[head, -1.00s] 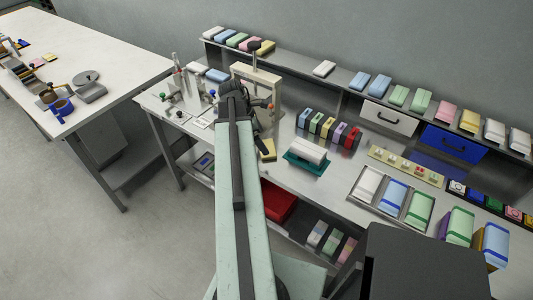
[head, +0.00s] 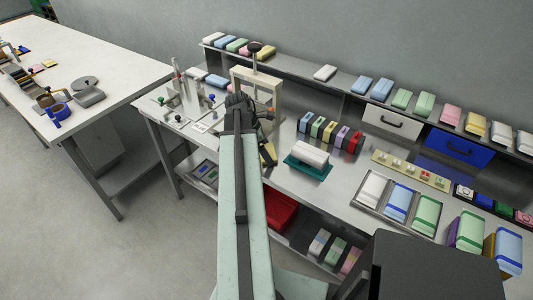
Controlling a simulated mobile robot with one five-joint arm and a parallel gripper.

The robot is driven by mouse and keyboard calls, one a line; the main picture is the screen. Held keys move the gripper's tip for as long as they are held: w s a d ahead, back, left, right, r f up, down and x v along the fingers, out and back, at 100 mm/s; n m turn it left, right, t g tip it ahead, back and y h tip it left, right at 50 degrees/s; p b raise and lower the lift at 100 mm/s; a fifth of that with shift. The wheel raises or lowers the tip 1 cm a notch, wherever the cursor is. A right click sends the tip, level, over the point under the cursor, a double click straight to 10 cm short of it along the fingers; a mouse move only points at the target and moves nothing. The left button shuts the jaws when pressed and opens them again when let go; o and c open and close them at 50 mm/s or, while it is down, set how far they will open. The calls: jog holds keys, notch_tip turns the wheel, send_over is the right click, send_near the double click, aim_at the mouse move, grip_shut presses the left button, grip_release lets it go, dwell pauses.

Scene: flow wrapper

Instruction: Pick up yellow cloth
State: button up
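A small yellow cloth (head: 272,153) lies on the steel bench, left of the teal stand with the white roll. It is mostly hidden behind my arm's dark end. My gripper (head: 267,152) is in front of the cloth in this view, pointing down to the bench. The gap between its fingers is not clear, and I cannot tell whether it touches the cloth. Other yellow folded pieces sit on the back shelf, one at the left (head: 267,52) and one at the right (head: 477,122).
A beige press frame (head: 256,76) stands just behind my gripper. The teal stand (head: 309,171) is close on the right, with a row of coloured blocks (head: 330,132) behind it. A tray of folded packs (head: 398,200) lies further right. A white table (head: 90,60) is at the left.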

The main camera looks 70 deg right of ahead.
notch_tip(320, 180, up, 10)
jog(key=p, duration=1)
